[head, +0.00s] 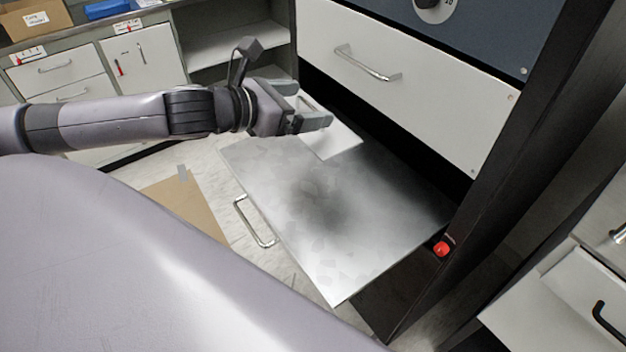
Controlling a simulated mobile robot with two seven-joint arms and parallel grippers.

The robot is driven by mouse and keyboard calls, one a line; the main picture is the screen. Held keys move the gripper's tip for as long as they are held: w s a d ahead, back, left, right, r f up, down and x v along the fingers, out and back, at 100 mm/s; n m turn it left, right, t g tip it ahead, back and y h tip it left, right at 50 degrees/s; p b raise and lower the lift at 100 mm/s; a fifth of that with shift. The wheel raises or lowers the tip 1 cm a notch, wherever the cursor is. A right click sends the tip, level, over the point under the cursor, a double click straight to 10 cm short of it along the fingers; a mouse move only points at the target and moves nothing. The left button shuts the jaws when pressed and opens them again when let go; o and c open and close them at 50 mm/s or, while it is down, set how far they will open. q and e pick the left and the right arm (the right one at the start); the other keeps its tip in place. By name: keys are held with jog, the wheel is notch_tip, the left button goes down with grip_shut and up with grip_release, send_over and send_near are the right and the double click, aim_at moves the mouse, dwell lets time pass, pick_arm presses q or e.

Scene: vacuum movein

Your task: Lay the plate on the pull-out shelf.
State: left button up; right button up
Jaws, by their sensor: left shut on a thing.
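The pull-out shelf (355,245) is a flat grey metal sheet that sticks out of the dark cabinet, with a bar handle (254,222) on its front edge. A pale, flat plate (338,142) is at the far left part of the shelf. My left gripper (308,108) is shut on the plate at its left edge. The gripper hides part of the plate. I cannot tell whether the plate touches the shelf or is held just above it. My right gripper is not in view.
A closed white drawer (405,85) with a handle sits above the shelf. A red button (441,249) is on the dark cabinet post by the shelf's right side. A cardboard sheet (190,215) lies on the floor. Most of the shelf's surface is bare.

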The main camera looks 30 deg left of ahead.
pick_arm(q)
notch_tip(320, 180, down, 14)
jog(key=shift+b, duration=1.25)
jog(key=shift+f+b, duration=0.3)
jog(key=shift+f, duration=1.95)
jog(key=o, duration=1.5)
jog(key=shift+f, duration=0.1)
jog(key=shift+o, duration=0.2)
jog(key=shift+v, duration=3)
jog(key=shift+p+v, duration=0.3)
jog(key=shift+v, duration=1.35)
jog(key=shift+p+v, duration=0.35)
jog(key=shift+v, duration=1.05)
